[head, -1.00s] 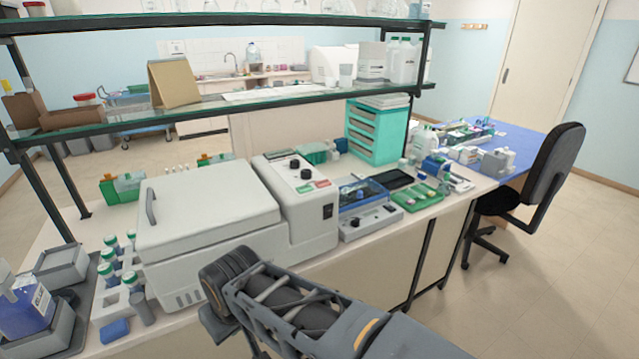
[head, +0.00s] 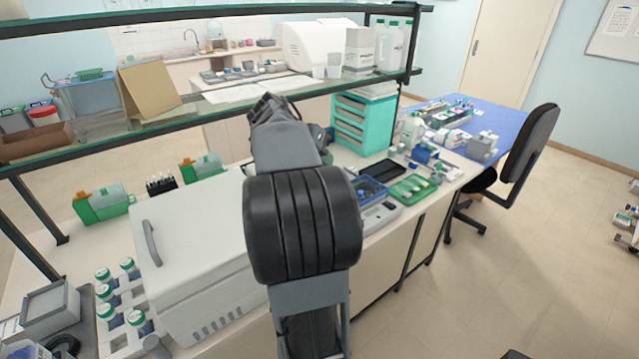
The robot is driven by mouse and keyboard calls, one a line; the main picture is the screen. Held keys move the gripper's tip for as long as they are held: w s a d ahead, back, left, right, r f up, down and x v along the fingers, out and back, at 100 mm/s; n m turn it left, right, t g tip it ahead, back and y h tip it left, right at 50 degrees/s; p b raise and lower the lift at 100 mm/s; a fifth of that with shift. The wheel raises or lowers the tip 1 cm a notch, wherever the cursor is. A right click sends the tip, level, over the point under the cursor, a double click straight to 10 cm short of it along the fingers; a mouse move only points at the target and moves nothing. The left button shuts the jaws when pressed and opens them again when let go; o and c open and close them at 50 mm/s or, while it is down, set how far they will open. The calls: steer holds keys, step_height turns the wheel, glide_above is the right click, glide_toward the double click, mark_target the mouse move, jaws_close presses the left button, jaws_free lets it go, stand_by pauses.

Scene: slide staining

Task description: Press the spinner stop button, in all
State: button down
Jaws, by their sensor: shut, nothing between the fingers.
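The spinner, a white lidded machine (head: 195,250) with a grey handle, stands on the bench at left centre. Its control panel on the right side, with the stop button, is hidden behind my arm. My gripper (head: 266,106) is at the far end of the raised arm, pointing away, in front of the shelf and beyond the machine. Its fingers are small and dark here, with nothing seen in them. I cannot tell its exact height over the bench.
The glass shelf (head: 225,102) and its posts run close behind the gripper. A blue tray device (head: 370,188), a green tray (head: 413,188) and teal drawers (head: 362,125) stand to the right. A rack of green-capped bottles (head: 122,300) is at front left.

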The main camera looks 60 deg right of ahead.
steer(key=shift+s+d+r+m+g, duration=0.15)
steer(key=shift+d+r+m+g, duration=0.15)
steer(key=shift+d, duration=0.3)
steer(key=shift+s+d+r+m+g, duration=0.2)
steer(key=shift+d+r+m, duration=0.15)
steer(key=shift+d, duration=0.2)
steer(key=shift+w+f, duration=0.1)
step_height(320, 180, down, 7)
steer(key=b, duration=0.5)
steer(key=shift+f, duration=0.15)
steer(key=shift+f+b, duration=0.6)
steer(key=shift+f, duration=0.1)
steer(key=shift+f, duration=0.2)
stand_by(0.7)
steer(key=shift+f+b, duration=0.2)
steer(key=shift+b, duration=0.3)
